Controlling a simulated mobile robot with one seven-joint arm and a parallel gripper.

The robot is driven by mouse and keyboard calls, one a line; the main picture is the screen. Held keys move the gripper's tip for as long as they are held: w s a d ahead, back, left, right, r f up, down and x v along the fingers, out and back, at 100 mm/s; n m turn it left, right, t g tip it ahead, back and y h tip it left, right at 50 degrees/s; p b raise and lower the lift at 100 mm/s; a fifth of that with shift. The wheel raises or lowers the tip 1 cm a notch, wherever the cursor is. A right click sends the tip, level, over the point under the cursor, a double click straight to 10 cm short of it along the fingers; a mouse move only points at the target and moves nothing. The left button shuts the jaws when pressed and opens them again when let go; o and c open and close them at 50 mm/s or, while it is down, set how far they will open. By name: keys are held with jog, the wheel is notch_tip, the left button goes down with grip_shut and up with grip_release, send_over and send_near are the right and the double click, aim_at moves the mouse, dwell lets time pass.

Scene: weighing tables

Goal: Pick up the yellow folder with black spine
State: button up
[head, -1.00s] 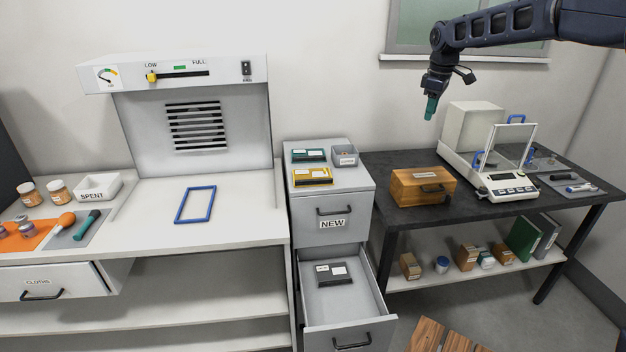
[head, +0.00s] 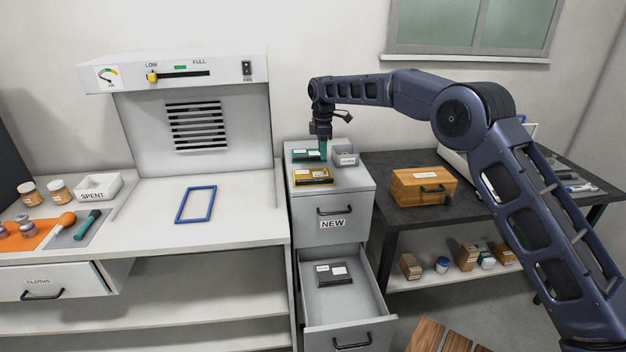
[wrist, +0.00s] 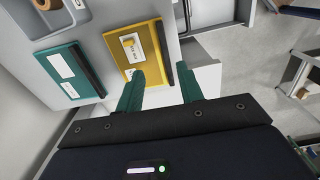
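The yellow folder with black spine (head: 312,176) lies flat on top of the grey filing cabinet. In the wrist view the yellow folder (wrist: 136,50) has a white label, and its black spine is on the right side. My gripper (head: 323,152) is above the cabinet top, just behind the yellow folder. In the wrist view my gripper (wrist: 162,84) has its two green fingers spread apart with nothing between them. The left fingertip overlaps the folder's near edge in the picture, and the right fingertip is beyond the spine. I cannot tell the height gap exactly.
A teal folder (head: 304,155) lies beside the yellow one, and also shows in the wrist view (wrist: 68,72). A grey tray (head: 345,156) is at the back right of the cabinet top. The open lower drawer (head: 328,304) holds a dark folder (head: 333,273). A wooden box (head: 423,187) is on the dark table.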

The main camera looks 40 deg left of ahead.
send_near(320, 176)
jog(key=s+d, duration=0.1)
jog(key=s+d+f, duration=0.1)
jog(key=s+d, duration=0.1)
jog(key=shift+s+f, duration=0.1)
jog(key=shift+f, duration=0.25)
jog(key=shift+s+f, duration=0.2)
jog(key=shift+f, duration=1.1)
jog(key=shift+s+f, duration=0.2)
jog(key=shift+f, duration=1.1)
jog(key=shift+c, duration=0.5)
grip_shut()
